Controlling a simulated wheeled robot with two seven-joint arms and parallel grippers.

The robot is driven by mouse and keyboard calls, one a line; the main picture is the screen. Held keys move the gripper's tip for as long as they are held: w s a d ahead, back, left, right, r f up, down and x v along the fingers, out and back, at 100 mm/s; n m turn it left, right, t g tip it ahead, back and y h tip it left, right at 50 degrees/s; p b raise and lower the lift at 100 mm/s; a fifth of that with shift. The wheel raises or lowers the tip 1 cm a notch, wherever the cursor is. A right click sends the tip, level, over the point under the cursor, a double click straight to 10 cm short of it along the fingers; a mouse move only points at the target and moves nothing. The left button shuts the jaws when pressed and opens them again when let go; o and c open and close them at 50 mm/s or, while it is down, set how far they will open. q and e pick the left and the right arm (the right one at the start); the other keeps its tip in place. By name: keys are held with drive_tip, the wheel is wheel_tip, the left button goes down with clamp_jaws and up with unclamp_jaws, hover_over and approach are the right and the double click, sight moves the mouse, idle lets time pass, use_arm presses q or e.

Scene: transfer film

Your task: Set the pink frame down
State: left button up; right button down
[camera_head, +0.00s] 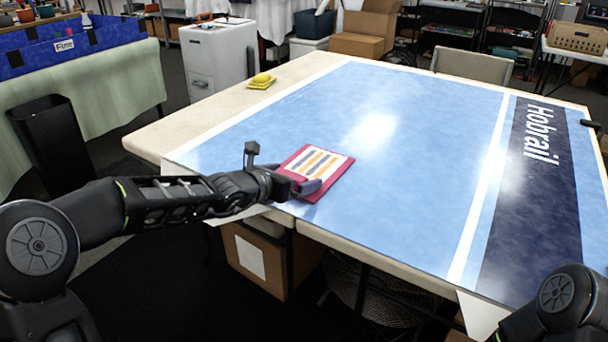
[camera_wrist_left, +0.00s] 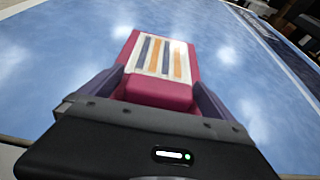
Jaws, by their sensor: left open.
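The pink frame (camera_head: 341,173) lies on the blue printed sheet (camera_head: 408,175) near the table's near left edge. It is a dark pink rectangle with a cream panel of orange and dark stripes. My left gripper (camera_head: 291,178) is at its near left end. In the left wrist view, the open fingers (camera_wrist_left: 157,88) stand on either side of the frame's near end (camera_wrist_left: 160,95); the frame appears flat on the sheet. Whether the fingers touch its sides is hard to tell. My right gripper is out of view; only part of my right arm shows at the lower right.
A yellow object (camera_head: 262,81) sits on the table's bare far left border. The blue sheet right of the frame is clear, up to a dark band lettered "Hobrail" (camera_head: 538,133). A white cabinet (camera_head: 217,62) stands behind the table. A black bin (camera_head: 52,140) stands at left.

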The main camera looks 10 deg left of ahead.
use_arm(q)
drive_tip(key=shift+c, duration=0.4)
drive_tip(key=c, duration=1.5)
wheel_tip(320, 180, up, 10)
drive_tip(key=p, duration=0.7)
drive_tip(key=shift+p, duration=0.3)
drive_tip(key=shift+c, duration=0.2)
